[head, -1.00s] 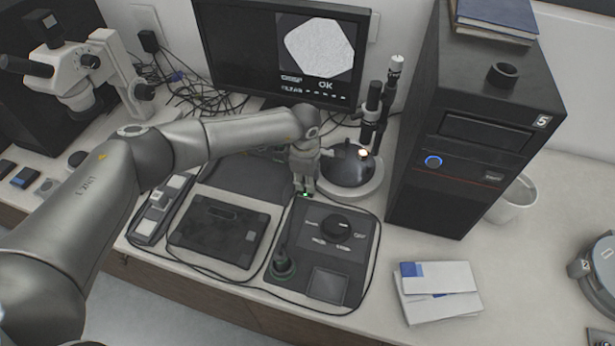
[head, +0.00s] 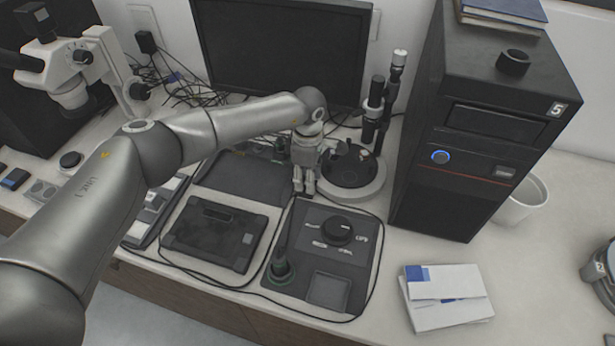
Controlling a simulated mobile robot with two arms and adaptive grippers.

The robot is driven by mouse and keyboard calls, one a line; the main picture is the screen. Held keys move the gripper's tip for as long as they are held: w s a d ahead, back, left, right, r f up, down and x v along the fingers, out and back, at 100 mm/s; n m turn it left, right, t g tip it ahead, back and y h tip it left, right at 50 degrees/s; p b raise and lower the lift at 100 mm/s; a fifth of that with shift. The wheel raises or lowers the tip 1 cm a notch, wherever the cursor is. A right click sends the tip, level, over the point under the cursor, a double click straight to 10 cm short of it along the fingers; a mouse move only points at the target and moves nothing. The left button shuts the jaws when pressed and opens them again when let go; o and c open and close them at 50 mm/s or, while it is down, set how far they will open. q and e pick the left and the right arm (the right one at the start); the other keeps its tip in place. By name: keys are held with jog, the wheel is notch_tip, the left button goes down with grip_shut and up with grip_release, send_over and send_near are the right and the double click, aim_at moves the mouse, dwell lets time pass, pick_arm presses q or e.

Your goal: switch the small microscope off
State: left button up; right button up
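The small microscope (head: 371,118) stands in front of the monitor, with a dark upright tube and a round pale base (head: 372,190). Its dark round stage (head: 352,168) shows no light. My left gripper (head: 304,190) points down just left of the base, over the back edge of the black control panel (head: 310,222). Its fingers look close together with nothing between them; whether the tips touch the panel I cannot tell. The panel has a round black knob (head: 337,231) with white labels. My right gripper is not in view.
The monitor (head: 275,50) is dark. A black computer tower (head: 470,130) stands right of the microscope. A flat black device (head: 213,235) and cables lie left of the panel. White booklets (head: 445,297) lie at the front right. A larger white microscope (head: 70,65) stands at left.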

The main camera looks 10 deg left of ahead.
pick_arm(q)
jog(key=shift+o, duration=0.7)
notch_tip(320, 180, up, 12)
dwell(0.5)
